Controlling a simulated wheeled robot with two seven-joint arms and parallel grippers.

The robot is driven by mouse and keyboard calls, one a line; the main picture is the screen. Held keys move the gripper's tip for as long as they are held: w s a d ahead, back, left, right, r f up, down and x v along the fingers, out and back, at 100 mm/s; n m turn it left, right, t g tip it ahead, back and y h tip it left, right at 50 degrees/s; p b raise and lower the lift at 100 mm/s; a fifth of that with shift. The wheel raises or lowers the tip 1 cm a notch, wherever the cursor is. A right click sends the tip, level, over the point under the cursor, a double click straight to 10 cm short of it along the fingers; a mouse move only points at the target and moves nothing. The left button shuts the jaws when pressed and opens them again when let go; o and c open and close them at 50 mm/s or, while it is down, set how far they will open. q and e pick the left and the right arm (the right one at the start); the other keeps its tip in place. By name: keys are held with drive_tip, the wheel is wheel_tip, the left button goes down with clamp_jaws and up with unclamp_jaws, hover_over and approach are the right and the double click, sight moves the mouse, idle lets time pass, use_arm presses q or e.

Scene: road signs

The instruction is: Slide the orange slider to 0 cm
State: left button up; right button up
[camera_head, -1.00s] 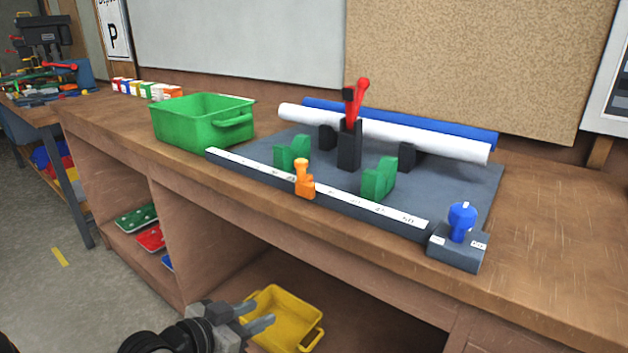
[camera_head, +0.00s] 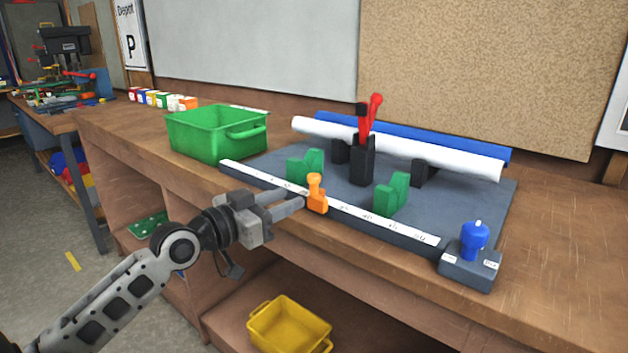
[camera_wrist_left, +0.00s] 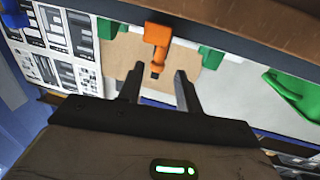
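The orange slider (camera_head: 316,196) sits on the white scale strip (camera_head: 400,227) along the front edge of the grey board, left of the strip's middle. The strip's numbers are small; 50 seems to stand near its right end. My left gripper (camera_head: 302,199) is at the front of the board, its fingers pointing at the slider and just short of it or at its edge. In the left wrist view the slider (camera_wrist_left: 157,38) appears ahead, between the lines of the two open fingers (camera_wrist_left: 156,78), with nothing gripped. My right gripper is out of view.
Green brackets (camera_head: 304,167) and a black post with a red lever (camera_head: 368,125) stand on the grey board (camera_head: 340,178) behind the strip. A green bin (camera_head: 205,135) is left of it, a blue knob (camera_head: 474,236) right. A yellow bin (camera_head: 290,330) lies below.

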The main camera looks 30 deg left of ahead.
sight(311, 190)
use_arm(q)
drive_tip(key=p+x, duration=0.1)
drive_tip(key=x, duration=0.7)
drive_tip(key=shift+a, duration=0.1)
clamp_jaws()
